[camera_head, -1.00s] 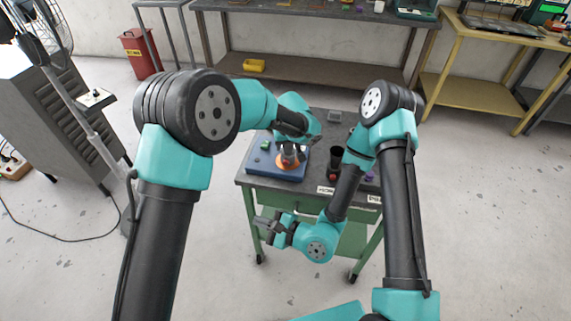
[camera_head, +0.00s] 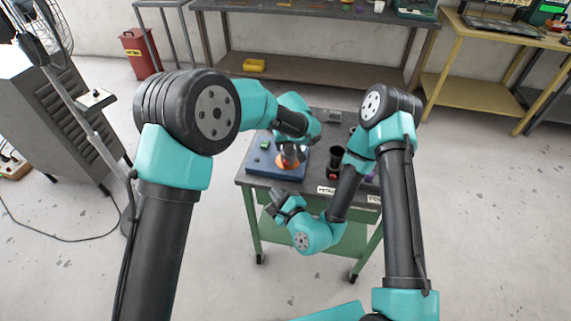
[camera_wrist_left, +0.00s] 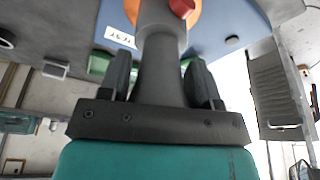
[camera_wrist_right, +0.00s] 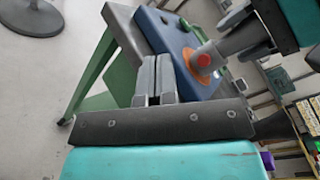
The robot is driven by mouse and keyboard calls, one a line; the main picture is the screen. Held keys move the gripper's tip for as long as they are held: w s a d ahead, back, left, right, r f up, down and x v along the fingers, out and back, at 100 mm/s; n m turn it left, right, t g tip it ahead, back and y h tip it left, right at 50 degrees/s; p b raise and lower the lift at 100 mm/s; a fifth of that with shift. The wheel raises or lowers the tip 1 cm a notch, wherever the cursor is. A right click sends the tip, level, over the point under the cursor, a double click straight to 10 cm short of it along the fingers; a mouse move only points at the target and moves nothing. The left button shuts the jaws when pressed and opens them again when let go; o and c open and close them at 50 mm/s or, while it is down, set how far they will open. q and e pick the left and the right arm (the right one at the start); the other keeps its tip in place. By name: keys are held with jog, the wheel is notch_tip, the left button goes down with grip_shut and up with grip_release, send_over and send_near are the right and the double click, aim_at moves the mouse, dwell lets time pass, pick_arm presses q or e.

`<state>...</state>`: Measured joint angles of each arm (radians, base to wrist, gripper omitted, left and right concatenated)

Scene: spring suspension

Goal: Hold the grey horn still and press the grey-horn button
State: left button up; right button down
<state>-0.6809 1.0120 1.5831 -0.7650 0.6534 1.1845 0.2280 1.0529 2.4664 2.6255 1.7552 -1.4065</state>
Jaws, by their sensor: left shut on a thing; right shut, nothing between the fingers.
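The grey horn (camera_wrist_left: 160,70) stands on an orange disc (camera_wrist_left: 150,6) on the blue board (camera_head: 262,165). My left gripper (camera_head: 290,152) is shut around the horn, with a finger on each side in the left wrist view. A red button (camera_wrist_right: 203,60) sits on the horn's disc end and also shows in the left wrist view (camera_wrist_left: 182,7). My right gripper (camera_head: 274,198) is shut and empty at the cart's front edge. In the right wrist view its fingertips (camera_wrist_right: 157,60) are near the board's side, apart from the button. In the head view the left gripper mostly hides the horn.
The board lies on a grey-topped green cart (camera_head: 250,184). A green block (camera_head: 265,145) is at the board's left. A dark cup (camera_head: 336,155) stands right of the board. A white "TEST" label (camera_wrist_left: 121,37) is beside the disc. The floor around the cart is clear.

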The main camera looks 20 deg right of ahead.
aim_at(285, 175)
jog(key=shift+w+d+r, duration=0.1)
jog(key=shift+w+d, duration=0.55)
jog(key=shift+w, duration=0.6)
jog(key=shift+w+d, duration=0.65)
jog(key=shift+w, duration=0.65)
jog(key=shift+w+d+r, duration=0.1)
jog(key=shift+w+d, duration=0.55)
jog(key=shift+w, duration=0.6)
jog(key=shift+w+d, duration=0.1)
jog(key=shift+w, duration=0.1)
jog(key=shift+w+d, duration=0.1)
jog(key=shift+w, duration=0.1)
jog(key=shift+w+d, duration=0.3)
jog(key=shift+w, duration=0.2)
dwell(0.4)
jog(key=shift+s, duration=0.1)
jog(key=shift+s+a, duration=0.5)
jog(key=shift+s, duration=0.3)
jog(key=shift+s, duration=0.1)
jog(key=s, duration=0.1)
jog(key=s+a, duration=0.2)
jog(key=s, duration=0.1)
jog(key=shift+s+a+f, duration=0.1)
jog(key=shift+a+f, duration=0.05)
